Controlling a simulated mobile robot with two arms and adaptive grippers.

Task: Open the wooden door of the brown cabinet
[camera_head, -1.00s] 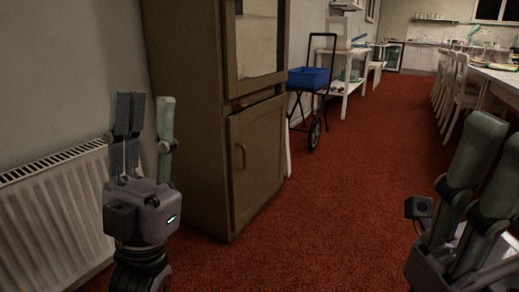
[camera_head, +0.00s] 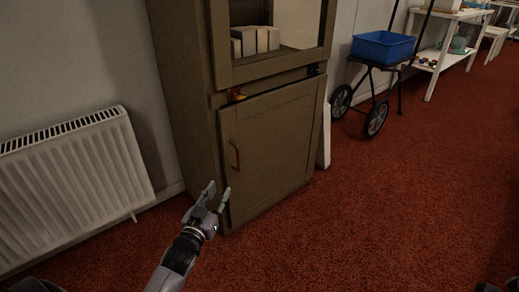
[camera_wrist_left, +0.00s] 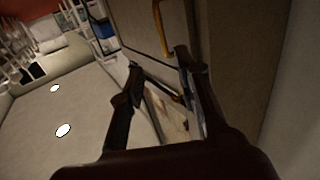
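The brown cabinet (camera_head: 185,80) stands against the wall. Its lower wooden door (camera_head: 275,140) appears shut, with a curved brass-coloured handle (camera_head: 236,155) on its left side. My left gripper (camera_head: 217,192) is open and empty, low in front of the door's left edge and below the handle. In the left wrist view the two fingers of this gripper (camera_wrist_left: 158,66) are spread apart. The handle (camera_wrist_left: 158,25) shows there beyond the fingertips, apart from them. My right gripper is not clearly seen; only a dark sliver shows at the bottom right corner.
A white radiator (camera_head: 75,190) is on the wall left of the cabinet. A black cart with a blue bin (camera_head: 383,47) stands to the right, near a white shelf table (camera_head: 445,55). The red carpet (camera_head: 400,210) in front and to the right is clear.

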